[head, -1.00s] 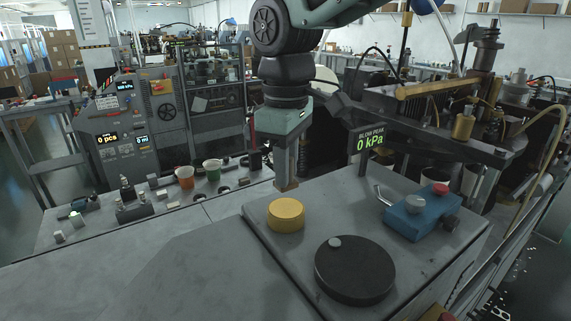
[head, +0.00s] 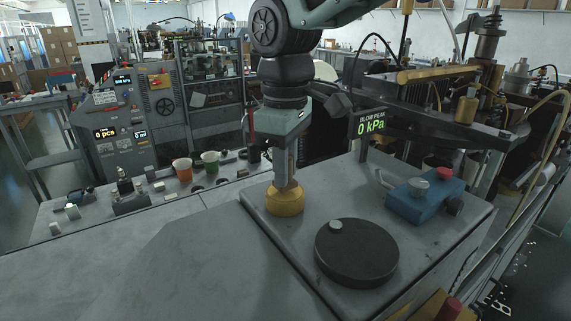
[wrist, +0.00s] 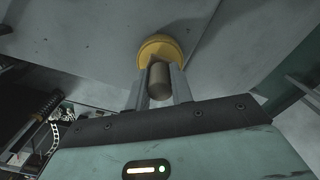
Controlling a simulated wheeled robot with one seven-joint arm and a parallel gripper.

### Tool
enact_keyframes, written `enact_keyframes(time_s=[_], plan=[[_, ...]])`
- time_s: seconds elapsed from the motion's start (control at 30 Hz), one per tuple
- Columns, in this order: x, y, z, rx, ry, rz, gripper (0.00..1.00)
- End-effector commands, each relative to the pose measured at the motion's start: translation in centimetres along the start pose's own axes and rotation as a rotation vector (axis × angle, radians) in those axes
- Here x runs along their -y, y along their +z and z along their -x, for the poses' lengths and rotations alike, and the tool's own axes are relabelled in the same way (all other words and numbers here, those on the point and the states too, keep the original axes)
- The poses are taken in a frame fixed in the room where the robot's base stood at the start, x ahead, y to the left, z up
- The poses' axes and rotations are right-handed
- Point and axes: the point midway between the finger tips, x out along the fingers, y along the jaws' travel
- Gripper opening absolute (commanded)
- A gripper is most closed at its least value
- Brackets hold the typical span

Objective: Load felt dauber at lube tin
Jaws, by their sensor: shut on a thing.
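The yellow round lube tin (head: 285,206) stands on the grey bench plate, below my gripper (head: 287,183). My gripper points down and is shut on the felt dauber (wrist: 159,82), a brownish cylinder seen between the fingers in the wrist view. The tin also shows in the wrist view (wrist: 150,46), just beyond the dauber's end. The dauber's lower end is at or just above the tin's top; I cannot tell whether they touch. In the head view the fingers mostly hide the dauber.
A black round disc (head: 357,258) with a small grey knob lies right and in front of the tin. A blue block (head: 425,200) with a red knob sits further right. Dark machinery (head: 430,105) stands behind.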

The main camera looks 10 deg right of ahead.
Motion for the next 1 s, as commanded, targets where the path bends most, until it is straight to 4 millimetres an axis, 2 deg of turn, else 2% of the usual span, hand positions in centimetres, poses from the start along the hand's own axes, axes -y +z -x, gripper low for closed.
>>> enact_keyframes(time_s=[1.0], plan=[[0.0,0.0,-1.0,0.0,0.0,0.0,0.01]])
